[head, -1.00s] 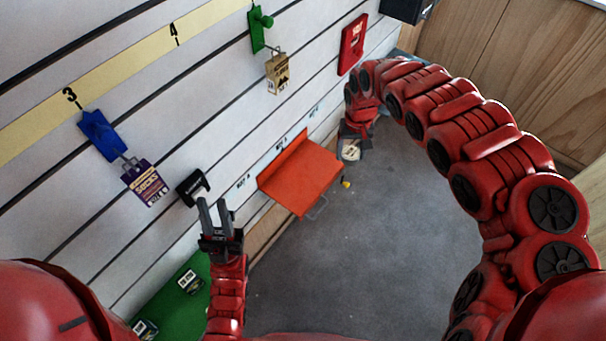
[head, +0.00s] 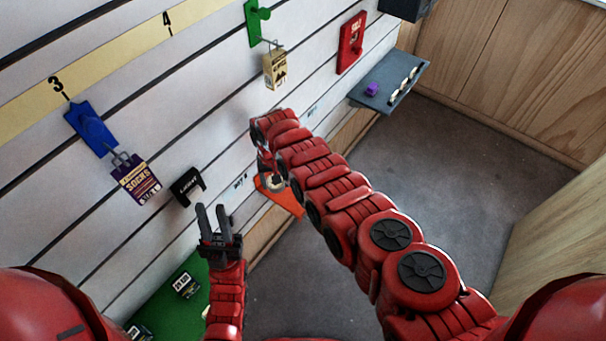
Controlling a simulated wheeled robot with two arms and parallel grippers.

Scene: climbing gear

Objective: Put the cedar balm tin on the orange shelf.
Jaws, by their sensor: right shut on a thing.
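The orange shelf (head: 289,201) is on the slatted wall near the middle of the head view, mostly hidden behind my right arm. My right gripper (head: 268,174) is over the shelf, partly hidden by its own arm links. It is shut on a small round pale-topped tin (head: 275,184), which I take for the cedar balm tin; its label is unreadable. I cannot tell whether the tin touches the shelf. My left gripper (head: 212,216) is open and empty, left of the shelf, with its fingers pointing up in the picture.
A green shelf (head: 172,316) with dark tins is at lower left. A grey shelf (head: 372,97) at upper right holds a purple item (head: 372,89) and several small things. A black bracket (head: 187,187) and a socks tag (head: 138,180) hang near my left gripper.

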